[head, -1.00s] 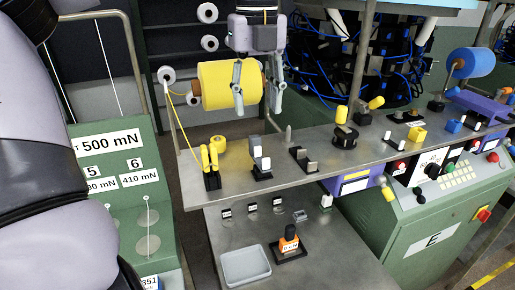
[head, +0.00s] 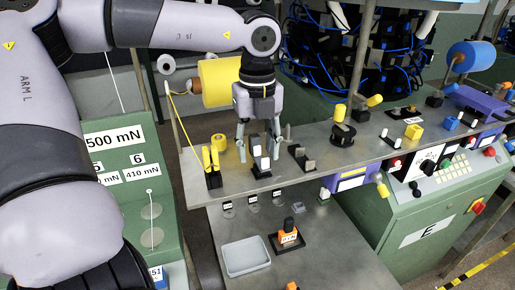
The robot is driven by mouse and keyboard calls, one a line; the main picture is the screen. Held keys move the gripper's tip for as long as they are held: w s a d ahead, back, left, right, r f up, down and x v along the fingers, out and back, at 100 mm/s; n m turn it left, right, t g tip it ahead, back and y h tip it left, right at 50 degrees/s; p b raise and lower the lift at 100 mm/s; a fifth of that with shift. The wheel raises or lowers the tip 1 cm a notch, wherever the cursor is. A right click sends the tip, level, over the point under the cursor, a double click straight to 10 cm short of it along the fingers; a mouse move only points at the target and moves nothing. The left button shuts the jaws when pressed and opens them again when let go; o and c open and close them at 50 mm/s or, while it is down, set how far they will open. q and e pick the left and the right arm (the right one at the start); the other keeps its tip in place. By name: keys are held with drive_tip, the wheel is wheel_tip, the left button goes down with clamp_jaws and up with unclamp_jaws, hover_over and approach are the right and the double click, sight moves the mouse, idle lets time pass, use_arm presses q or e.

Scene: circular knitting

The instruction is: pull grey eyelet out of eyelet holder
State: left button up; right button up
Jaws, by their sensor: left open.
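My left gripper (head: 262,148) is open and points down over the metal shelf. Its two fingers are spread, one to the left and one to the right of an upright grey piece (head: 257,143), which looks like the grey eyelet. That piece stands in a small black holder (head: 262,173) with a paler block (head: 265,164) at its front. I cannot tell whether a finger touches the eyelet; the gripper body hides part of its top. My right gripper is not in view.
A yellow yarn cone (head: 217,83) is behind my left gripper. Another black holder (head: 301,160) stands close on the right. A white tray (head: 245,256) lies on the lower shelf.

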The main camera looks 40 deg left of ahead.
use_arm(q)
drive_tip(key=shift+c, duration=0.3)
clamp_jaws()
drive_tip(key=shift+r, duration=0.1)
